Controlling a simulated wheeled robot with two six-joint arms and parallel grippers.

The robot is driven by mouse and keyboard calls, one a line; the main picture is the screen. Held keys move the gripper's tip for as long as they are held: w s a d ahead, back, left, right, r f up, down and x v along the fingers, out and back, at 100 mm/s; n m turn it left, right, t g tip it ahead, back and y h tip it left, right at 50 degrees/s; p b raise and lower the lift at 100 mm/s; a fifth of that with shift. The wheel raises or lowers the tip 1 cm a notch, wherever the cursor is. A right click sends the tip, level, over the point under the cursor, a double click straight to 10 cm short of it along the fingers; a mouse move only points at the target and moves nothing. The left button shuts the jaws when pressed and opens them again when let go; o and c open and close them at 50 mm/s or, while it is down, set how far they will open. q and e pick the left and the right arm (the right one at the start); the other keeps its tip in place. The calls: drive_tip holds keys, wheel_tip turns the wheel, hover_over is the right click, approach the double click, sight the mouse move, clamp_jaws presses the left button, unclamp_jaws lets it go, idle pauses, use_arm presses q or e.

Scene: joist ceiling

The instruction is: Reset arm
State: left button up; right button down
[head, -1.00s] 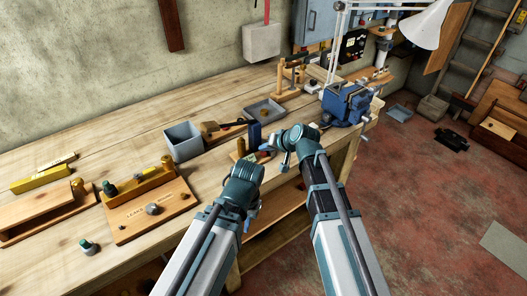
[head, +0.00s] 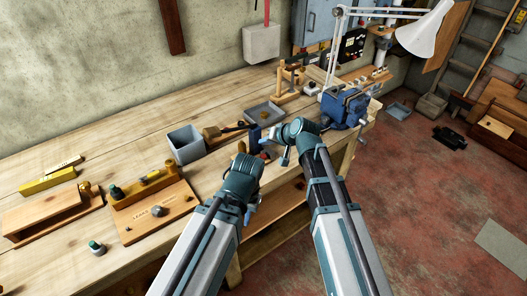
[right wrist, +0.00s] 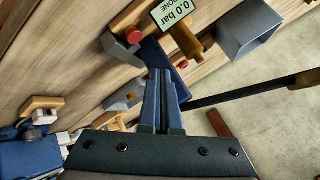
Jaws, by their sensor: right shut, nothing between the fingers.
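My right arm reaches over the front edge of the workbench in the head view, and its gripper (head: 285,158) hangs small beyond the wrist joint. In the right wrist view the right gripper's blue fingers (right wrist: 161,100) lie together, shut and empty. Behind the fingertips is a dark blue block (right wrist: 158,62), beside a wooden piece with a red button and a display reading 0.0 bar. My left arm comes in from the left and ends in a dark teal wrist (head: 243,172) over the bench edge.
The wooden bench (head: 125,128) carries a grey bin (head: 186,143), a shallow grey tray (head: 264,113), a blue vise (head: 345,104) and a wooden board with a knob (head: 157,211). A white lamp (head: 424,32) overhangs the right end. The red floor on the right is mostly clear.

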use_arm(q)
drive_tip(key=shift+r, duration=0.45)
use_arm(e)
drive_tip(key=shift+r, duration=0.5)
